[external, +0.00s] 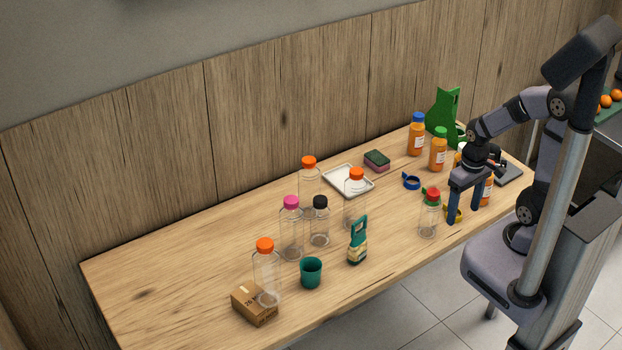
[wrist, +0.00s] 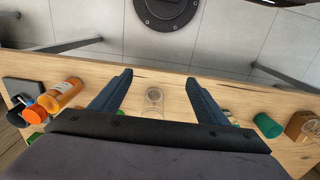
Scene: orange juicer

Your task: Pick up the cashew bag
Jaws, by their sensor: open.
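A small upright teal-and-cream item (external: 357,248) with a loop-like teal top stands near the front edge of the table, right of the teal cup. It looks most like the cashew bag, but no label is readable. My gripper (external: 464,213) is open and empty, pointing down over the right part of the table, well to the right of that item. In the wrist view my gripper (wrist: 158,76) frames a clear bottle (wrist: 154,100) between its fingers, apart from both. A green bit (wrist: 231,117) beside one finger there may be the same item, partly hidden.
Clear bottles with coloured caps stand around it, including a red-capped one (external: 430,222) close to my gripper. A teal cup (external: 311,274), cardboard box (external: 254,306), white tray (external: 340,178), sponge (external: 376,160) and orange juice bottles (external: 438,155) share the table.

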